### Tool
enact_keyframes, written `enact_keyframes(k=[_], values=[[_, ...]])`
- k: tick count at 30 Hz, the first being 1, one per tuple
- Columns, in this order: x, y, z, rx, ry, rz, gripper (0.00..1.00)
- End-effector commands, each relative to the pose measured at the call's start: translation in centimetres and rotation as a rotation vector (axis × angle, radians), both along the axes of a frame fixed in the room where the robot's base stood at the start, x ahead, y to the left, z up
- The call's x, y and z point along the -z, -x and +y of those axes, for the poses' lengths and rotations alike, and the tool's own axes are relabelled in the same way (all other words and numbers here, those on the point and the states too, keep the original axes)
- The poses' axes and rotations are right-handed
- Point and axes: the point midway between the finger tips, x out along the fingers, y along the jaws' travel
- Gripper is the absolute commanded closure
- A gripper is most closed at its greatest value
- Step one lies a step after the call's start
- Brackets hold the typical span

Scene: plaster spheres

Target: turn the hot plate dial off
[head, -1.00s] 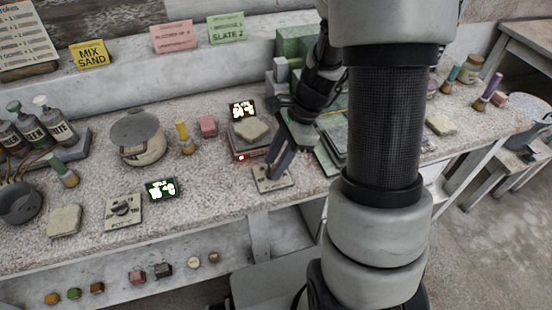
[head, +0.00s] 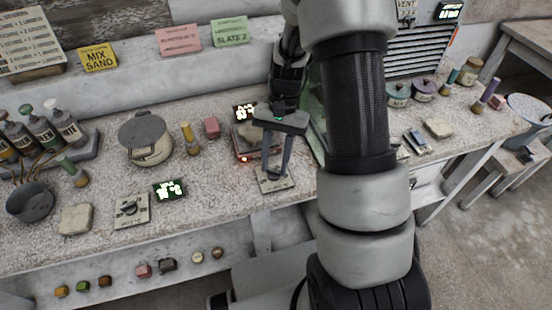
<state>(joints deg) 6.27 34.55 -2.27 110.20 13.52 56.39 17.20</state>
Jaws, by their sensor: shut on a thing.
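The hot plate (head: 243,153) is a reddish box near the middle of the bench, with a small red light on its front and a lit display behind it. A dial plate (head: 288,183) lies in front of it, its label unreadable. My gripper (head: 271,178) reaches down over this plate, with both fingers at its knob. The fingers are shut on the knob, which they mostly hide, so its pointing direction cannot be told.
Another dial plate (head: 131,212) with a dark knob lies to the left, beside a lit display (head: 170,190). A lidded pot (head: 146,140), a yellow bottle (head: 190,140) and a pink block (head: 211,128) stand nearby. Bare bench top lies between them.

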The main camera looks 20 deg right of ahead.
Motion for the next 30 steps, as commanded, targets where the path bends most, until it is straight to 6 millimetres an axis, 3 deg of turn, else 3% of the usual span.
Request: enact_keyframes(k=[18, 30], values=[[-0.10, -0.25, 0.62, -0.574, 0.001, -0.001, 0.91], [-0.06, -0.22, 0.89, -0.822, 0.001, -0.001, 0.91]])
